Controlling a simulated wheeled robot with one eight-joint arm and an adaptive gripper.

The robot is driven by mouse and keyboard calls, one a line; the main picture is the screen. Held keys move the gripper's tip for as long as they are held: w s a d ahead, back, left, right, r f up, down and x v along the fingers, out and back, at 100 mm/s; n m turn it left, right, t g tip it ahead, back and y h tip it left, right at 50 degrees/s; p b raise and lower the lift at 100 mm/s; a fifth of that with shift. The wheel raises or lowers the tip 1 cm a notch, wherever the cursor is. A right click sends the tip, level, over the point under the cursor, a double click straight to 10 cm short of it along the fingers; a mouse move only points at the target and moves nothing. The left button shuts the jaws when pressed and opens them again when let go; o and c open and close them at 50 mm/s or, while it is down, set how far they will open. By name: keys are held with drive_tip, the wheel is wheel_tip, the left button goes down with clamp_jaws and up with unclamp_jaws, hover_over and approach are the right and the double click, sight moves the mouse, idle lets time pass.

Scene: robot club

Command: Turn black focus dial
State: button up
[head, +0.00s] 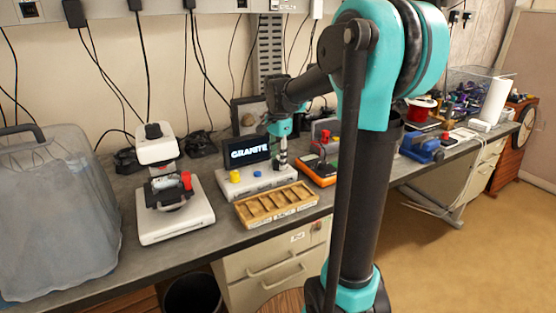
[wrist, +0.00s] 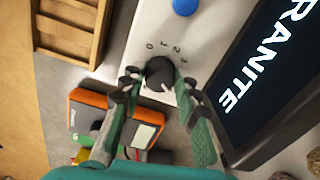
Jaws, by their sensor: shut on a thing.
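The black focus dial (wrist: 158,72) sits on a pale panel, with printed numbers from 0 to 3 arced beside it in the wrist view. My gripper (wrist: 161,80) has its two fingers on either side of the dial, shut on it. In the head view my gripper (head: 282,164) points down at the right end of the white console (head: 262,184); the dial cannot be made out there. A dark screen (head: 249,150) reading GRANITE stands behind the console. It also shows in the wrist view (wrist: 262,100).
A blue knob (head: 258,172) and a yellow knob (head: 234,176) sit left of my gripper. A wooden compartment tray (head: 277,208) lies in front, an orange device (head: 322,172) to the right.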

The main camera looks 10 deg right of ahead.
drive_tip(key=shift+m, duration=0.8)
drive_tip(key=o, duration=1.2)
drive_tip(key=shift+c, duration=0.2)
wheel_tip(320, 180, up, 12)
